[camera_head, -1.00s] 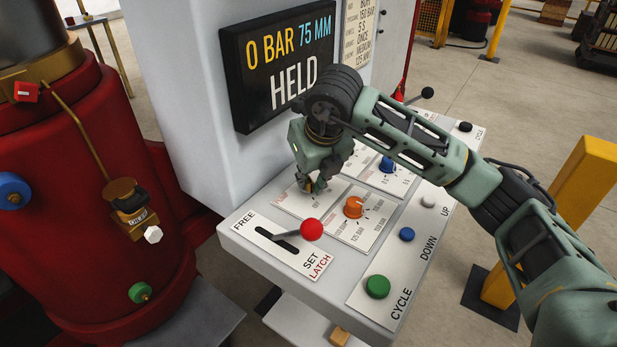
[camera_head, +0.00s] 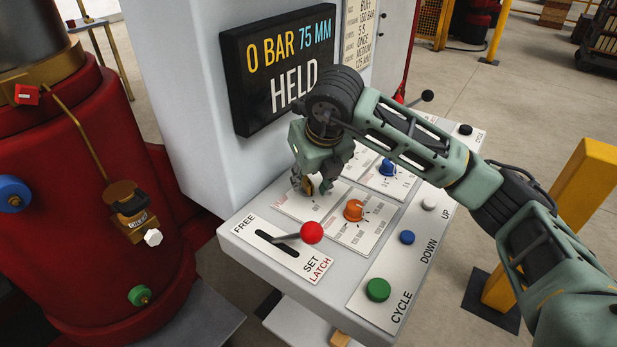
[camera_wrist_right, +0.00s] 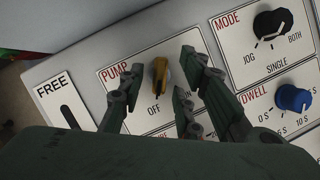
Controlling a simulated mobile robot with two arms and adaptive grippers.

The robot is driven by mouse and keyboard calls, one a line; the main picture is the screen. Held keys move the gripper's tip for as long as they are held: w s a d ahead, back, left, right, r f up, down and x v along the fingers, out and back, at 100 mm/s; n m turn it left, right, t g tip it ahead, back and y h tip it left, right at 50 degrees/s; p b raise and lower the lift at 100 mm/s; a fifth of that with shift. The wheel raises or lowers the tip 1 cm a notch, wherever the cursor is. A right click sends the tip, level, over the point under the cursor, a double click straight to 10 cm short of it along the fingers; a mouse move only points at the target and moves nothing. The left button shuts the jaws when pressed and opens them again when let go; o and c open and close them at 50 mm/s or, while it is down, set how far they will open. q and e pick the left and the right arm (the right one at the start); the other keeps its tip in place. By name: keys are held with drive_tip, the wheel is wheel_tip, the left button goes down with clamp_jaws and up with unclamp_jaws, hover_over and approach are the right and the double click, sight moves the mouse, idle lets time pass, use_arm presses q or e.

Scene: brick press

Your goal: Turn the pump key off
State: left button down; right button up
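The pump key (camera_wrist_right: 160,75) is a small yellow handle on the PUMP plate (camera_wrist_right: 111,72). In the right wrist view its lower end points down toward the OFF mark; the ON mark is partly hidden by a finger. My right gripper (camera_head: 312,184) is over the key on the sloped panel. In the wrist view its fingers (camera_wrist_right: 163,82) are spread either side of the key, with gaps between them and it. In the head view the gripper mostly hides the key. My left gripper is in neither view.
The red-knobbed lever (camera_head: 312,232) stands close in front of the gripper. The orange knob (camera_head: 353,210) and blue knob (camera_head: 387,167) are beside it. The green button (camera_head: 378,289) is nearer the front edge. The display (camera_head: 280,70) reads 0 BAR, 75 MM, HELD.

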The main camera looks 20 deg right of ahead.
drive_tip(key=v, duration=1.1)
drive_tip(key=shift+r, duration=0.3)
drive_tip(key=shift+s, duration=0.15)
